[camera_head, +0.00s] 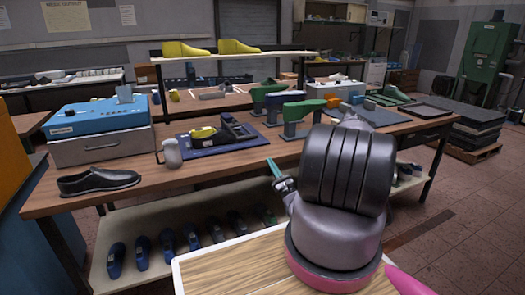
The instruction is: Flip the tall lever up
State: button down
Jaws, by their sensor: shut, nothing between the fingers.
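I cannot pick out a tall lever with certainty. A blue-topped control box (90,120) stands at the left end of the wooden bench, with small dark controls on its blue face, too small to make out. An upright grey-blue piece (124,94) stands at its top edge. Right of it, a dark blue base (214,147) carries a black device (232,130) with a yellow last (204,133). My gripper (271,165), with teal fingers, is shut and empty in front of the bench, well right of the control box. My arm hides part of the bench's right side.
A raised shelf (232,56) with yellow lasts spans the back. Blue lasts (168,246) line the lower shelf. Open floor (455,215) lies to the right.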

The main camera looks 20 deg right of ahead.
jog(key=x, duration=1)
jog(key=shift+s, duration=0.1)
jog(key=shift+r, duration=0.1)
